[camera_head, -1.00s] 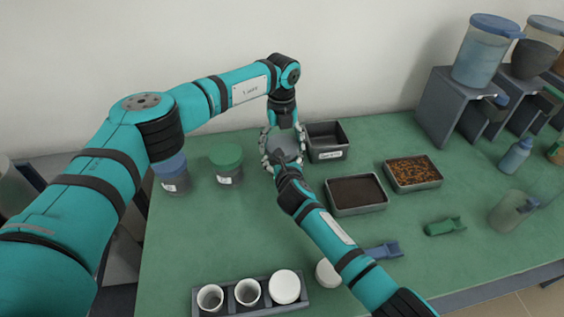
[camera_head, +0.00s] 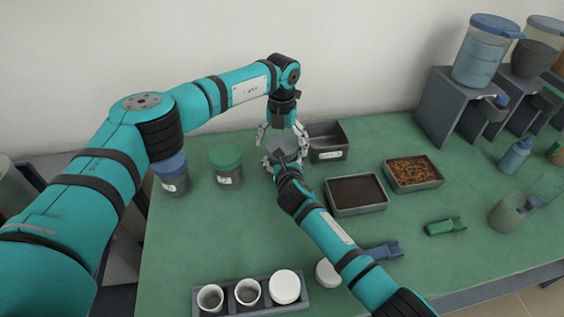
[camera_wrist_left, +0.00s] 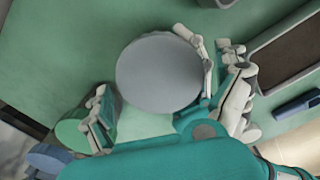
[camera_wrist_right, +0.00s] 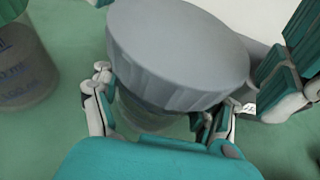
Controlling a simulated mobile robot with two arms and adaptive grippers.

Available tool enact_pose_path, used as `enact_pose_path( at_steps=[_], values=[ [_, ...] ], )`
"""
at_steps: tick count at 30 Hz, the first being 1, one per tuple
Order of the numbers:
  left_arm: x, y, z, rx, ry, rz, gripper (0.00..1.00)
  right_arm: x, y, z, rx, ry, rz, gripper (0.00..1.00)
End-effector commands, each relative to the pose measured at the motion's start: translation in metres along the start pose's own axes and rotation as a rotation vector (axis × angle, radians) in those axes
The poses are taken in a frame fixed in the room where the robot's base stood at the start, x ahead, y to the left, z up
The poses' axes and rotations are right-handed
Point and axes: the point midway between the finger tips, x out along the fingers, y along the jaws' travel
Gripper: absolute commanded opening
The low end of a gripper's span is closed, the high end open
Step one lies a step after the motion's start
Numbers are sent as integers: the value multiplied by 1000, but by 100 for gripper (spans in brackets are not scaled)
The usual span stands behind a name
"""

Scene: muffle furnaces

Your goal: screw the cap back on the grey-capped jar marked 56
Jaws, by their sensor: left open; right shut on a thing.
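The jar (camera_wrist_right: 140,115) has a clear body and a wide grey cap (camera_wrist_right: 180,55) on its top; how tightly the cap sits cannot be told. No 56 mark is readable. In the head view, the grey cap (camera_head: 284,146) shows between both grippers. My right gripper (camera_head: 282,164) is shut on the jar's body below the cap, with fingers on both sides in the right wrist view (camera_wrist_right: 162,115). My left gripper (camera_head: 281,135) is open above the jar.
A green-capped jar (camera_head: 226,165) and a blue-capped jar (camera_head: 173,175) stand left. A dark empty bin (camera_head: 327,155) is close on the right, then a soil tray (camera_head: 355,208) and a pellet tray (camera_head: 413,187). A cup rack (camera_head: 205,291) is in front. The mid-left table is clear.

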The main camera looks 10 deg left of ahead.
Motion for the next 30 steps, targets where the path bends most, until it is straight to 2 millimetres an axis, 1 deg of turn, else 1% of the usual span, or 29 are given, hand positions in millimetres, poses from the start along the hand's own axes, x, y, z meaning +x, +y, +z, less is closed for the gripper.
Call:
enact_pose_path(
  at_steps=[5,12,15,23,26,30],
  values=[
    [-12,0,1,1,-2,0,100,0,-1,-1,-1,3,-2,0],
    [-42,0,0,0,-2,0,100,0,-1,-2,-1,3,-2,0],
    [-45,0,0,-1,1,0,100,0,-1,-2,-1,3,-2,0],
    [-46,0,0,-11,0,0,100,0,-1,-2,-1,3,-2,0],
    [-49,-1,0,-81,-1,-2,100,0,-1,-1,-1,2,-2,0],
    [-59,-2,0,-298,0,-4,100,0,-1,-2,-1,3,-2,0]
  ],
)
